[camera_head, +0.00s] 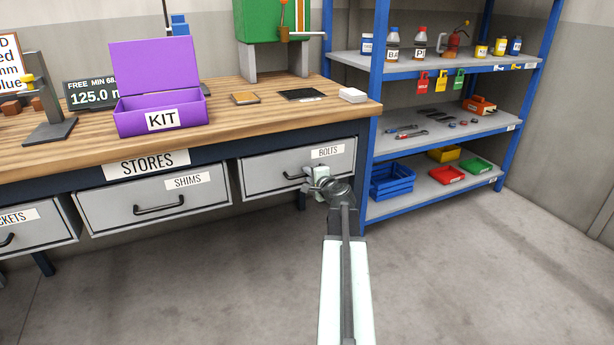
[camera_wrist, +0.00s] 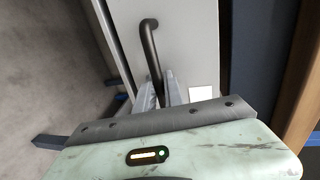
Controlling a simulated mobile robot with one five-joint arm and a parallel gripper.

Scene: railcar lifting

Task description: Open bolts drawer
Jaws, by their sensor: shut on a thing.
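The bolts drawer (camera_head: 259,173) is the grey drawer at the right end of the bench, with a BOLTS label (camera_head: 326,152) on its front. Its front looks about level with the shims drawer front, and I cannot tell whether it is pulled out a little. My gripper (camera_head: 309,176) is at the drawer's dark bar handle (camera_head: 292,176), which it partly hides. In the wrist view, the handle (camera_wrist: 149,42) runs down between the two fingers of my gripper (camera_wrist: 160,88), and they are shut on it.
The shims drawer (camera_head: 100,208) is to the left, under the wooden bench top (camera_head: 236,112). An open purple KIT box (camera_head: 190,112) stands on top. A blue shelf rack (camera_head: 375,90) stands close at the right. The floor in front (camera_head: 180,295) is clear.

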